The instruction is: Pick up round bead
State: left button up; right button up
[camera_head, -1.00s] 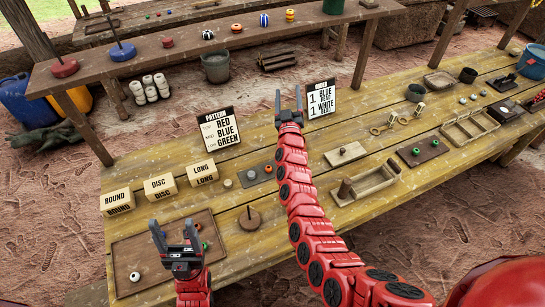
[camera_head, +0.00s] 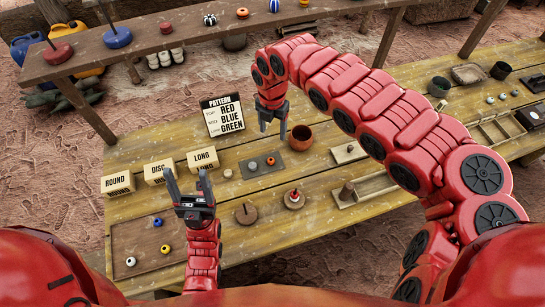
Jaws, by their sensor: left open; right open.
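Several small beads lie in the brown tray (camera_head: 130,240) at the left front of the table: a blue one (camera_head: 158,222), a yellow one (camera_head: 166,249) and a white one with a dark centre (camera_head: 131,262). I cannot tell which of them is the round bead. My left gripper (camera_head: 187,180) is open and empty over the tray's right side, its fingers pointing up in the picture; it and its arm hide part of the tray. My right gripper (camera_head: 273,122) is open, pointing down over the table behind the small grey board (camera_head: 262,166), left of a brown pot (camera_head: 301,137).
Boxes labelled ROUND (camera_head: 117,184), DISC (camera_head: 161,171) and LONG (camera_head: 203,159) stand behind the tray. A pattern sign (camera_head: 223,115) stands at the back. Wooden bases with pegs (camera_head: 247,213) sit right of my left gripper.

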jog(key=p, duration=0.2)
send_over(271, 158)
jog(key=f, duration=1)
jog(key=shift+s+f, duration=0.15)
jog(key=shift+s, duration=0.2)
jog(key=shift+f, duration=0.6)
jog(key=shift+a+f+p, duration=0.1)
jog(key=shift+f+p, duration=0.35)
jog(key=shift+p, duration=0.1)
notch_tip(271, 158, down, 3)
jog(key=shift+a+p, duration=0.1)
jog(key=shift+p, duration=0.35)
jog(key=shift+d+f, duration=0.2)
jog(key=shift+f, duration=0.45)
grip_shut()
